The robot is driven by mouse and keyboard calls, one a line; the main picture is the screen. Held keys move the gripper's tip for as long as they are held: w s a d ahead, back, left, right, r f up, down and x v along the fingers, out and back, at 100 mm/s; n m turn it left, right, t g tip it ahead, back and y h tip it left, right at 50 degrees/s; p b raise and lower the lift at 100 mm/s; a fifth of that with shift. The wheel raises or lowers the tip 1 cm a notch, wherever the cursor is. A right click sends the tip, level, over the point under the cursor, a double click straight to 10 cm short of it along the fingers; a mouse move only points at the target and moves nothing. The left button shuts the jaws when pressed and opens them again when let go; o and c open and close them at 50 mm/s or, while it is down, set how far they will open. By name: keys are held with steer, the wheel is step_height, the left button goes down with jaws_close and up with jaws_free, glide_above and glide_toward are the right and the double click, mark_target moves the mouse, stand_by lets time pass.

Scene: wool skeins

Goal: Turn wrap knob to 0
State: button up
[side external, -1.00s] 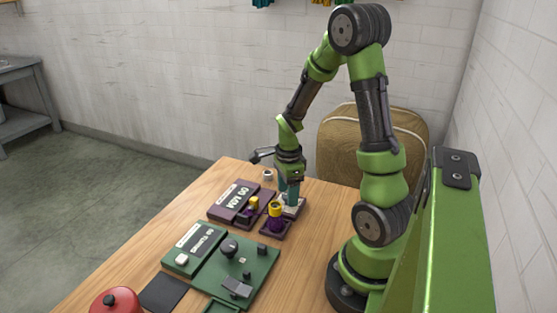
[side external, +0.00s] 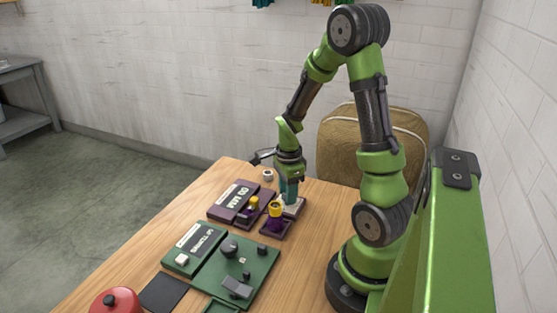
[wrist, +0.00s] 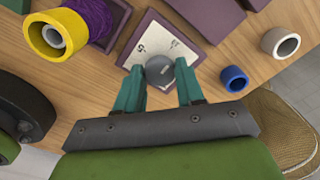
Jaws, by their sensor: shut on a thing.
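The wrap knob (wrist: 160,70) is a round grey knob with a lighter mark on its top. It sits on a pale dial plate (wrist: 146,43) with printed figures, on a purple-edged base. My gripper (wrist: 161,80) points down with its teal fingers on either side of the knob and is shut on it. In the side view my gripper (side external: 289,190) stands over the plate (side external: 293,207) at the table's far right end, and the knob is hidden behind the fingers. I cannot tell which figure the knob's mark points to.
A yellow-topped purple spool (side external: 275,211) in a tray stands close beside the dial. A purple display box (side external: 233,201) and a green panel with a dark knob (side external: 229,249) lie further left.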

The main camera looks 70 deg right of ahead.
steer(key=n, duration=2.2)
steer(key=shift+n, duration=0.3)
steer(key=n, duration=0.4)
steer(key=shift+n, duration=0.3)
steer(key=n, duration=0.4)
steer(key=shift+n, duration=2)
